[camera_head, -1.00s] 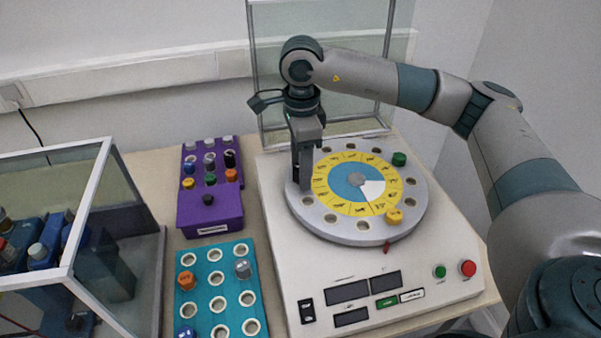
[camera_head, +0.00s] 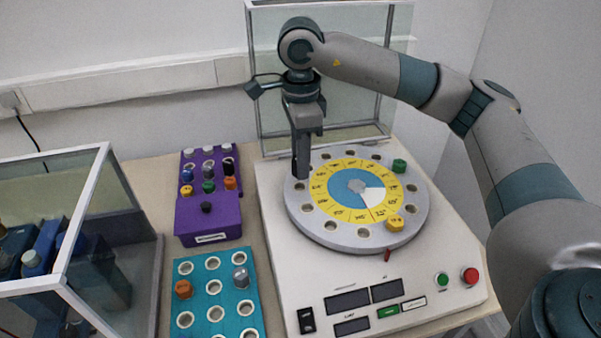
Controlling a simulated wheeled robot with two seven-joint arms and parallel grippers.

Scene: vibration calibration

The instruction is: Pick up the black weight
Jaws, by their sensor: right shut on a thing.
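My right gripper (camera_head: 301,170) points down over the left edge of the round grey disc (camera_head: 340,238). It is shut on what I take to be the black weight, which is mostly hidden between the dark fingers. I cannot tell how far it is clear of the disc. The disc has a ring of holes around a yellow and blue dial (camera_head: 352,190). A green weight (camera_head: 399,166) and a yellow weight (camera_head: 395,224) sit on its right side. My left gripper is not in view.
A purple rack (camera_head: 208,228) with several coloured weights stands left of the machine. A teal rack (camera_head: 213,272) with an orange weight (camera_head: 183,289) and a metal weight (camera_head: 240,277) is in front. Glass cases stand at the left and behind the machine.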

